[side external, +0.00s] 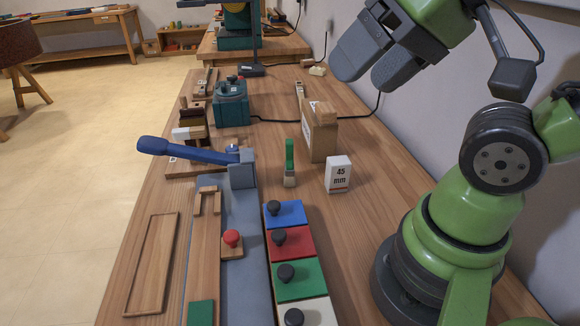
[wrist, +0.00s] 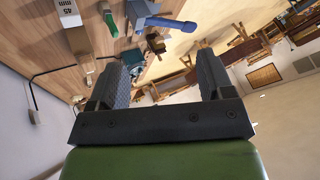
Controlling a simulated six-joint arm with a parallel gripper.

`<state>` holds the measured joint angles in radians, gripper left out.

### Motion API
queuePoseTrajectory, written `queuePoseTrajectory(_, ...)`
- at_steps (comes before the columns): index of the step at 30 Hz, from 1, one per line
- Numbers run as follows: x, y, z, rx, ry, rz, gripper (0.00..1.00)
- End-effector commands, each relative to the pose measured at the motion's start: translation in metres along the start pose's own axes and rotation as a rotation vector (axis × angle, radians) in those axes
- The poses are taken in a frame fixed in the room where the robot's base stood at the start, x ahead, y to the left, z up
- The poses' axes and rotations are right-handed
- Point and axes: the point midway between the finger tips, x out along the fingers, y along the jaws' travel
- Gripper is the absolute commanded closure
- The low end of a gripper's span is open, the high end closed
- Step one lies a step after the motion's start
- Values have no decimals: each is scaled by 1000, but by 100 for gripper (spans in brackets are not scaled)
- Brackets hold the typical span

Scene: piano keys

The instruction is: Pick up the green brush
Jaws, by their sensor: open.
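The green brush (side external: 289,154) is on the wooden bench, green handle up and pale bristles down; it appears to stand upright. It is just left of a white block marked "45 mm" (side external: 338,175) and in front of a wooden box (side external: 320,137). The brush also shows small near the top of the wrist view (wrist: 110,22). My gripper (side external: 365,72) is open and empty, high above the bench, to the right of and well above the brush. In the wrist view its two fingers (wrist: 160,65) are spread apart with nothing between them.
A grey unit with a blue lever (side external: 190,151) is left of the brush. Coloured panels with black knobs (side external: 295,279) are in front. A teal box (side external: 231,102) and black cable lie behind. The wall is close on the right. Bare wood surrounds the brush.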

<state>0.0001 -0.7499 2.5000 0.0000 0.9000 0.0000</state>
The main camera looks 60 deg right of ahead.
Motion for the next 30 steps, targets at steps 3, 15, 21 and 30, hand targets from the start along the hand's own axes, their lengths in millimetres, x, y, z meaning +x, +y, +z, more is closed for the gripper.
queuePoseTrajectory(3,0,0,0,0,0,0,26)
queuePoseTrajectory(15,0,0,0,0,0,0,52)
queuePoseTrajectory(21,0,0,0,2,-1,2,52)
queuePoseTrajectory(30,36,20,-43,157,-52,214,52)
